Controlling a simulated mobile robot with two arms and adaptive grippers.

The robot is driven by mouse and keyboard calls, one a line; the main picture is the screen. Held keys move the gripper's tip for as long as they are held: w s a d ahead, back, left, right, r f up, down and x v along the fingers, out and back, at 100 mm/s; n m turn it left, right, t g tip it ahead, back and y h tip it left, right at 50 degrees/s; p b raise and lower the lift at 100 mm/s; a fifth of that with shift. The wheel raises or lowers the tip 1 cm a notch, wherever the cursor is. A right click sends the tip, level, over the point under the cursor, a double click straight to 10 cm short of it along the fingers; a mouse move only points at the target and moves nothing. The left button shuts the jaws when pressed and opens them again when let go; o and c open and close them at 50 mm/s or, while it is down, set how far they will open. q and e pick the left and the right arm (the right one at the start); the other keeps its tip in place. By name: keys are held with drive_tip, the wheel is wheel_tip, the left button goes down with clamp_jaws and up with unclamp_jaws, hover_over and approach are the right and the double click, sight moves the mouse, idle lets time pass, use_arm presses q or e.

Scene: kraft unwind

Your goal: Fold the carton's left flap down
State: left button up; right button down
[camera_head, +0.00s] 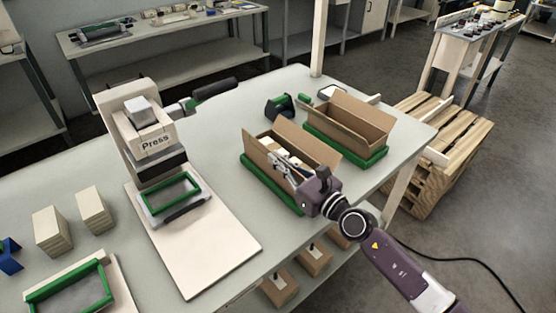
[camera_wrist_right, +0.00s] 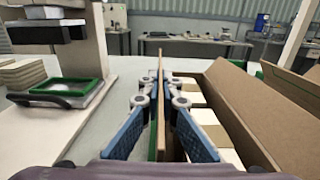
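The brown carton (camera_head: 307,142) stands open on a green tray (camera_head: 262,187) near the table's right front edge. Its left flap (camera_wrist_right: 160,115) stands upright in the wrist view, seen edge-on as a thin brown strip. My right gripper (camera_head: 279,163) reaches in from the lower right; in the wrist view its fingers (camera_wrist_right: 159,92) lie on both sides of the flap, tips closed in against it. Pale boxes (camera_wrist_right: 205,116) sit inside the carton. The right flap (camera_wrist_right: 268,110) slopes outward. In the head view the gripper hides part of the carton. My left gripper is out of view.
A second open carton (camera_head: 352,122) on a green tray (camera_head: 373,160) stands to the right. A black and green dispenser (camera_head: 280,107) is behind. The table between press and carton is clear.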

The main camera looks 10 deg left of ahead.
drive_tip(key=shift+w, duration=0.1)
drive_tip(key=m, duration=0.3)
drive_tip(key=shift+w+d, duration=0.3)
drive_tip(key=shift+w+d+f+m+p, duration=0.15)
drive_tip(key=shift+w+d+m+p, duration=0.1)
drive_tip(key=shift+m, duration=0.7)
drive_tip(key=shift+w+d+f+m+p, duration=0.15)
drive_tip(key=shift+w+m+p, duration=0.05)
drive_tip(key=shift+m, duration=0.75)
drive_tip(key=c, duration=2.2)
unclamp_jaws()
drive_tip(key=v, duration=1.2)
